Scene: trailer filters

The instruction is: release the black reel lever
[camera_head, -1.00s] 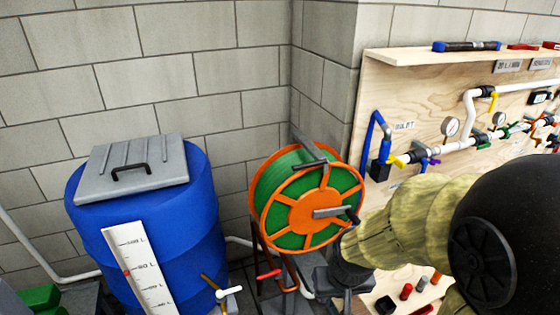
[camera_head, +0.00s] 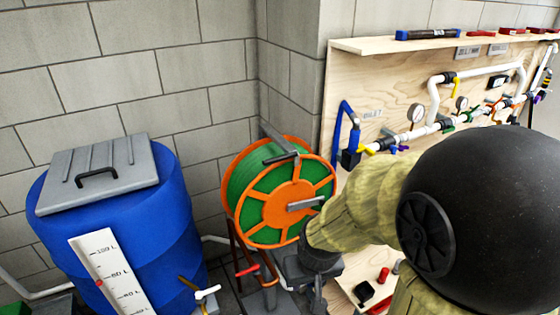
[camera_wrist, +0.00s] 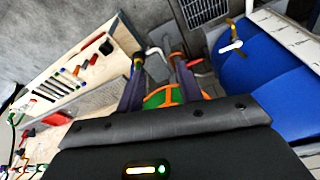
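The hose reel (camera_head: 280,190) has an orange frame and green hose, and stands between the blue barrel and the board. A dark lever (camera_head: 282,157) lies across its top edge. A grey crank arm (camera_head: 305,203) sits at its front centre; the crank's dark end is partly hidden by my arm. My wrist is just below and right of the reel in the head view. In the wrist view my gripper (camera_wrist: 160,68) has two dark fingers spread apart, with nothing seen held. Part of the reel (camera_wrist: 163,97) shows between the fingers; I cannot make out the dark lever there.
A blue barrel (camera_head: 180,225) with a grey lid stands left of the reel. A wooden board (camera_head: 385,70) with pipes, gauges and valves is at the right. A red-handled valve (camera_head: 248,270) is below the reel. A block wall closes off the back.

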